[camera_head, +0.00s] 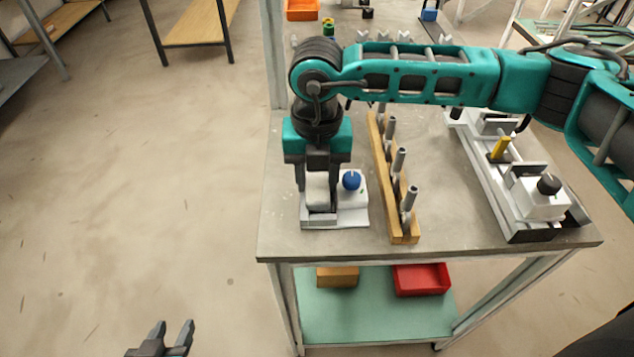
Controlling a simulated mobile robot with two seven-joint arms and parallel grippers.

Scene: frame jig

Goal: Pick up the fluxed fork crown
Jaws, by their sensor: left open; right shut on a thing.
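My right gripper (318,180) points straight down over a small white fixture (352,216) at the table's left front. It is shut on a pale grey piece (318,191), which seems to be the fork crown; the fingers hide part of it. The piece is at the left part of the fixture, beside its blue knob (351,180). I cannot tell whether it still touches the fixture. My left gripper (173,329) is open and empty, low at the bottom left, away from the table.
A wooden rack (398,236) with several upright grey pegs stands right of the fixture. Further right is a long metal jig (484,180) with a black-knobbed block (541,196) and a yellow part (500,147). A red bin (421,279) sits on the lower shelf. Floor at left is clear.

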